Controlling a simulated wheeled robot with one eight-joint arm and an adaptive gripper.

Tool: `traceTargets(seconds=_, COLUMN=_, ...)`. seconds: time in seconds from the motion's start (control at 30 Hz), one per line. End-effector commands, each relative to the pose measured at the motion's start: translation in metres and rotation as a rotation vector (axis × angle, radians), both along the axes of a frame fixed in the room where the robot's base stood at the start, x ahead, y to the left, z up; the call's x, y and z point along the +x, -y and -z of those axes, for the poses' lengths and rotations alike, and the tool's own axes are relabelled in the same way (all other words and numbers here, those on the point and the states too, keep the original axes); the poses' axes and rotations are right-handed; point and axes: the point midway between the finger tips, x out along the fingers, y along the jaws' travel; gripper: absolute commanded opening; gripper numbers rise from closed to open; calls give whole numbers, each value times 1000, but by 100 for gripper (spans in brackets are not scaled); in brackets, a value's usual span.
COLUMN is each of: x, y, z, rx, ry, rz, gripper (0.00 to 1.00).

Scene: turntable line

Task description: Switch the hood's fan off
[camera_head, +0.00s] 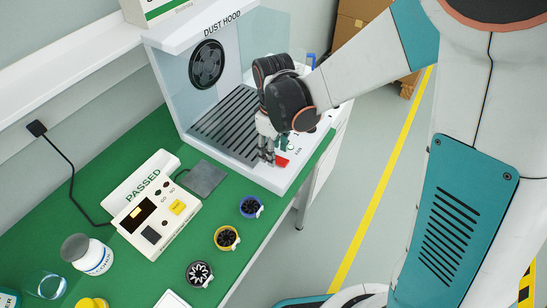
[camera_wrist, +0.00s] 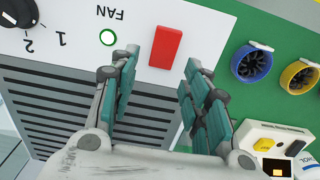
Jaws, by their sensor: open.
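The white dust hood (camera_head: 175,38) stands on the green bench, with a round black fan (camera_head: 207,63) in its back wall and a slotted grille in its floor. Its front panel carries a red rocker switch (camera_wrist: 166,47), a green-ringed round light (camera_wrist: 107,37) beside the word FAN, and a dark knob (camera_wrist: 18,12) with numbers. The red switch also shows in the head view (camera_head: 281,162). My gripper (camera_wrist: 161,63) is open and empty, its fingers pointing at the panel on either side of the switch. In the head view my gripper (camera_head: 268,160) hides part of the panel. I cannot tell whether it touches.
Blue (camera_head: 250,207), yellow (camera_head: 227,238) and black (camera_head: 199,273) round parts lie along the bench's front. A tester marked PASSED (camera_head: 155,205) and a grey plate (camera_head: 204,179) are left of the hood. Cardboard boxes (camera_head: 352,35) stand behind.

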Motion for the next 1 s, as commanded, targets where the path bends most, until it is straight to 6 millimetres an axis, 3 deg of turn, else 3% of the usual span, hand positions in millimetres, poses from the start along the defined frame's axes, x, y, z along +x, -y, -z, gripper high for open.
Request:
traceTargets(seconds=0.17, x=0, y=0, z=14, rx=0, ry=0, rz=0, gripper=43)
traceTargets(seconds=0.5, x=0, y=0, z=16, rx=0, ry=0, rz=0, gripper=43)
traceTargets(seconds=0.57, x=0, y=0, z=16, rx=0, ry=0, rz=0, gripper=34)
traceTargets(seconds=0.7, x=0, y=0, z=16, rx=0, ry=0, rz=0, gripper=3)
traceTargets(seconds=1.0, x=-2, y=3, z=15, rx=51, ry=39, rz=2, gripper=0)
